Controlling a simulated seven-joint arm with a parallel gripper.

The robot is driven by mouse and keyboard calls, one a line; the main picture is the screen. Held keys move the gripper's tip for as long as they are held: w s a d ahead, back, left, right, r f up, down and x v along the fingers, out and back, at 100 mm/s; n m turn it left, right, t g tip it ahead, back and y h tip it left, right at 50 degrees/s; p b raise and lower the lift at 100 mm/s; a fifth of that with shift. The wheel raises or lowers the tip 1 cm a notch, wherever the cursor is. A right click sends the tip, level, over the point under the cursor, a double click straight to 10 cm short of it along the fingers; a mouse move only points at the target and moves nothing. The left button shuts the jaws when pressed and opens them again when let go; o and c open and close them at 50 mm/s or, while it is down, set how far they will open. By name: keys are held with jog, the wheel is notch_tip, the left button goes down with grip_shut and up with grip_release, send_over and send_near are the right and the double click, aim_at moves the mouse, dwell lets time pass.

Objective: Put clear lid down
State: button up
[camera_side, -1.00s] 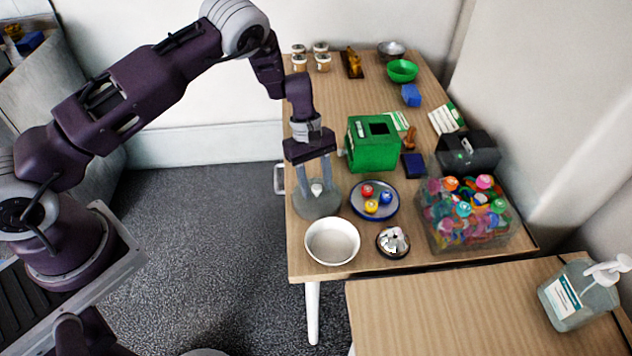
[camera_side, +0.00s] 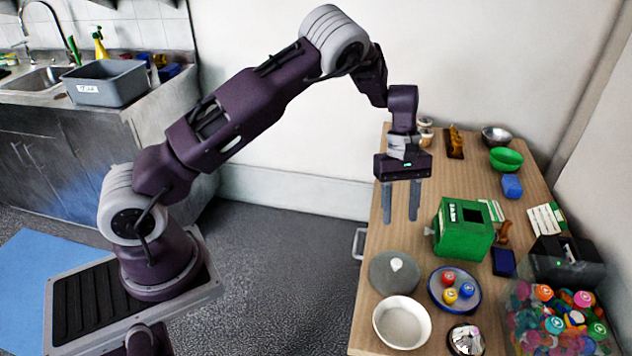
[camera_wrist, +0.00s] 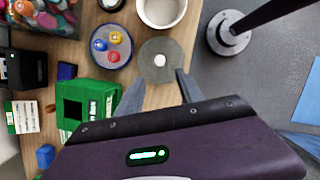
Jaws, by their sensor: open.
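The clear lid (camera_side: 384,276) is a round, see-through grey disc with a white knob in its middle. It lies flat on the wooden table (camera_side: 375,328) near the left edge, just behind the white bowl (camera_side: 402,322). The lid also shows in the wrist view (camera_wrist: 148,64), with the bowl (camera_wrist: 163,22) beside it. My gripper (camera_side: 401,217) is open and empty, fingers pointing down, above the table and clear of the lid. In the wrist view its fingers (camera_wrist: 158,88) are spread apart, with the lid beyond their tips.
Right of the lid stand a blue-rimmed plate (camera_side: 436,297) with coloured pieces, a green box (camera_side: 462,232) and a tub of colourful items (camera_side: 520,315). A silver bell-like object (camera_side: 467,341) is at the front. A black device (camera_side: 565,262) stands at the right.

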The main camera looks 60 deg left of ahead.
jog(key=s+d+r+m+t, duration=0.1)
jog(key=s+r+m, duration=0.3)
jog(key=r, duration=0.6)
jog(key=s+r+m+t, duration=0.1)
jog(key=s+r, duration=0.5)
jog(key=r, duration=0.4)
jog(key=s+r+m+t+y, duration=0.1)
jog(key=s+m, duration=0.3)
jog(key=s, duration=0.7)
jog(key=s+a+r+m+t+y, duration=0.1)
jog(key=s+r+m+t+y, duration=0.1)
jog(key=s, duration=0.9)
jog(key=shift+a+r+m+t, duration=0.25)
jog(key=shift+r+m+t, duration=0.25)
jog(key=shift+m+t, duration=0.55)
